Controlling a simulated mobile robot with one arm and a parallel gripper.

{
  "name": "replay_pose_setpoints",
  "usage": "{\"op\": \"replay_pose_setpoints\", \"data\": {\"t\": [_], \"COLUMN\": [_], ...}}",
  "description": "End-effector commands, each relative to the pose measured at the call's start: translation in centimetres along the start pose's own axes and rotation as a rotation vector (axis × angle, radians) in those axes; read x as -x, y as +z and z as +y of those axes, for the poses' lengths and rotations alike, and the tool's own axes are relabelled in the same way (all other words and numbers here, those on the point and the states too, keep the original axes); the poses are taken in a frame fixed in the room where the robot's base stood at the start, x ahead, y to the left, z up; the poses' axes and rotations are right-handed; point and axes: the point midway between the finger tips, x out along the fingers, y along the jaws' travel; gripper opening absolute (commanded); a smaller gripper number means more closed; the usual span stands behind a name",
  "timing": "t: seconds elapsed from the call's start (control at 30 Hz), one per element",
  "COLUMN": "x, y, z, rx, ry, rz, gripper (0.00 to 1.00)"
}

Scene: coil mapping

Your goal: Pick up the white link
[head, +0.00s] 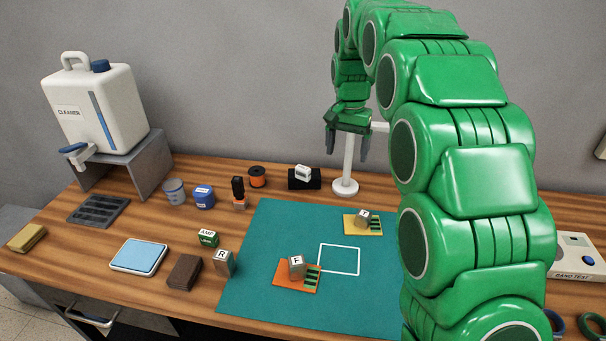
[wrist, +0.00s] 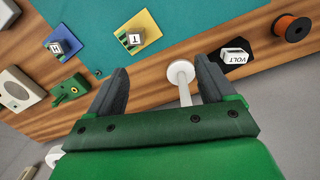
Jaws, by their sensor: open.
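I cannot tell for sure which thing is the white link. A small white block marked VOLT (head: 303,172) sits on a black pad (head: 315,183) at the back of the table; it also shows in the wrist view (wrist: 236,57). A white stand (head: 347,168) with an upright post and round base is right of it; in the wrist view its base (wrist: 181,71) lies between my finger lines. My gripper (head: 347,148) is open and empty, above the back of the table near the post. Its two dark fingers also show in the wrist view (wrist: 160,68).
A teal mat (head: 260,240) holds an orange board (head: 290,283) with an F block and a yellow board (head: 352,228) with a block. A spool (head: 257,177), cups and small blocks stand left. The cleaner jug (head: 95,105) is at far left. My arm hides the mat's right side.

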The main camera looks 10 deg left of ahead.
Motion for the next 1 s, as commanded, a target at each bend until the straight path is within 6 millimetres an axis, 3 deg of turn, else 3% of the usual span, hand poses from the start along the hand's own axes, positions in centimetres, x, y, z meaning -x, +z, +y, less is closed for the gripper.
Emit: {"op": "replay_pose_setpoints", "data": {"t": [0.3, 0.7, 1.0], "x": [-2.7, -6.7, -8.9], "y": [-3.9, -7.4, -8.5], "z": [-5.7, -12.7, -15.7], "rx": [-0.039, -0.088, -0.114], "ry": [-0.007, -0.023, -0.030], "rz": [0.012, 0.030, 0.035], "gripper": [0.83, 0.83, 0.83]}}
